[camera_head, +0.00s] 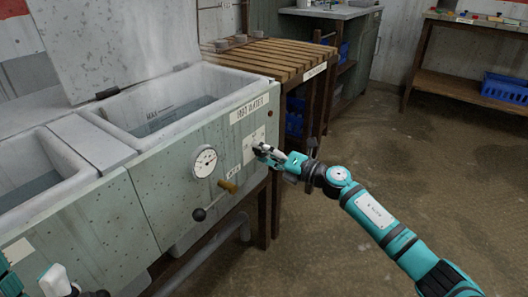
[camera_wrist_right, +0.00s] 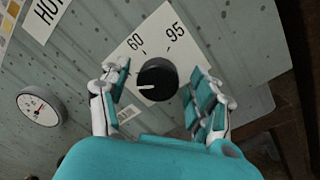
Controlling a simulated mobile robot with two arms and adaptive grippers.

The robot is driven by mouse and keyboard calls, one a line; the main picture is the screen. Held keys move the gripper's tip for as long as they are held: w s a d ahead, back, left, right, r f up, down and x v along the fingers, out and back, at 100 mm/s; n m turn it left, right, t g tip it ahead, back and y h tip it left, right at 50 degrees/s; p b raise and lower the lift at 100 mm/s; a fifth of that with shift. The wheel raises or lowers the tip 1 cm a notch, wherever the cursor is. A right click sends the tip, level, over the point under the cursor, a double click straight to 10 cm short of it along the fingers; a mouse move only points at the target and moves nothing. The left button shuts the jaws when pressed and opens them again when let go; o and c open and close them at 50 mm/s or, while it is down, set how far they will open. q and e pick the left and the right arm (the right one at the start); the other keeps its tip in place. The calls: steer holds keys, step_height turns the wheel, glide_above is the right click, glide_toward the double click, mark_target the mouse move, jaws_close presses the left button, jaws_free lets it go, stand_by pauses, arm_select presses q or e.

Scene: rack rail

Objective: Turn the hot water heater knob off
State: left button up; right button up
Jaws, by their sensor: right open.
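The black round heater knob (camera_wrist_right: 157,79) sits on a white dial plate (camera_wrist_right: 196,38) marked 60 and 95. Its white pointer line points left in the right wrist view, below the 60 mark. In the head view the dial plate (camera_head: 249,147) is on the front of the grey heater tank (camera_head: 165,160), under a label; the knob is mostly hidden by my gripper. My right gripper (camera_head: 266,153) is open, with a finger on each side of the knob in the right wrist view (camera_wrist_right: 157,86); I cannot tell whether they touch it. My left gripper (camera_head: 62,284) shows only partly at the lower left.
A round gauge (camera_head: 204,162), a brass tap (camera_head: 228,186) and a black ball-ended lever (camera_head: 199,214) sit left of the dial. A slatted wooden table (camera_head: 275,58) stands beside the tank. The floor at right is clear up to a bench with a blue crate (camera_head: 504,88).

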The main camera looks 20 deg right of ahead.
steer(key=shift+d, duration=0.1)
steer(key=v, duration=1.2)
